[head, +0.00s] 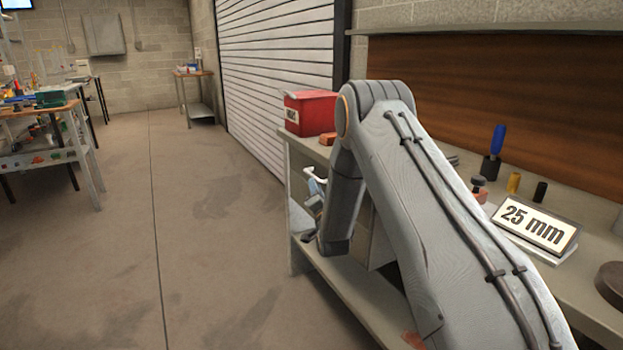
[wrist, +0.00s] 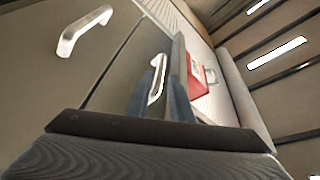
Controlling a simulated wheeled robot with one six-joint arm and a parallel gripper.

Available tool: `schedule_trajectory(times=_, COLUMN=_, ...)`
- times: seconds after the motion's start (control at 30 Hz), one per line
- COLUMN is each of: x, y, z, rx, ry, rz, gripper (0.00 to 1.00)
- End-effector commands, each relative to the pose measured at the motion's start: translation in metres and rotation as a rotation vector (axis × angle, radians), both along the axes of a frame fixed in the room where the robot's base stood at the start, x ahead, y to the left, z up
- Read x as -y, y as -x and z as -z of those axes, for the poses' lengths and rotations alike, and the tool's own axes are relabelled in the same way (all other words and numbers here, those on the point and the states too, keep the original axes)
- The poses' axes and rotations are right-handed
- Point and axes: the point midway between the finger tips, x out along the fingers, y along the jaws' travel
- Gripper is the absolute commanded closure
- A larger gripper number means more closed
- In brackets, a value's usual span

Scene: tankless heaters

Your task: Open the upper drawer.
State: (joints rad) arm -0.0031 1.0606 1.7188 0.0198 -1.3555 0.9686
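The upper drawer's pale curved handle (wrist: 157,80) shows in the wrist view, on the drawer nearer the bench top. My gripper (wrist: 160,92) is at this handle, with its dark blue-grey fingers on either side of it. The fingers look apart; whether they touch the handle is not clear. A second, similar handle (wrist: 86,30) is on the lower drawer front at the upper left of that view. In the head view, my gripper (head: 316,190) is at the bench's front, beside a white handle (head: 313,176). My arm hides most of the drawer fronts there.
A red toolbox (head: 310,112) stands on the bench top, and also shows in the wrist view (wrist: 196,76). A "25 mm" sign (head: 537,225) and a blue-handled tool (head: 495,145) are on the bench. The floor (head: 215,240) left of the bench is clear.

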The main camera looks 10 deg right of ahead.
Motion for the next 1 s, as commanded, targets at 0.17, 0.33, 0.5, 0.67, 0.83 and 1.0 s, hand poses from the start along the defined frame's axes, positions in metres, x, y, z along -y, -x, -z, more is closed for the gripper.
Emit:
schedule_trajectory(times=0.17, x=0.000, y=-0.001, z=0.004, rx=0.061, ry=-0.037, rz=-0.006, gripper=0.80)
schedule_trajectory(times=0.33, x=0.000, y=-0.014, z=0.001, rx=0.073, ry=-0.042, rz=-0.007, gripper=0.80)
schedule_trajectory(times=0.5, x=0.001, y=-0.039, z=-0.004, rx=0.072, ry=-0.041, rz=-0.006, gripper=0.80)
schedule_trajectory(times=0.67, x=0.001, y=-0.061, z=-0.009, rx=0.071, ry=-0.041, rz=-0.007, gripper=0.80)
schedule_trajectory(times=0.83, x=0.002, y=-0.074, z=-0.012, rx=0.069, ry=-0.040, rz=-0.007, gripper=0.80)
schedule_trajectory(times=1.0, x=0.002, y=-0.077, z=-0.012, rx=0.068, ry=-0.041, rz=-0.006, gripper=0.80)
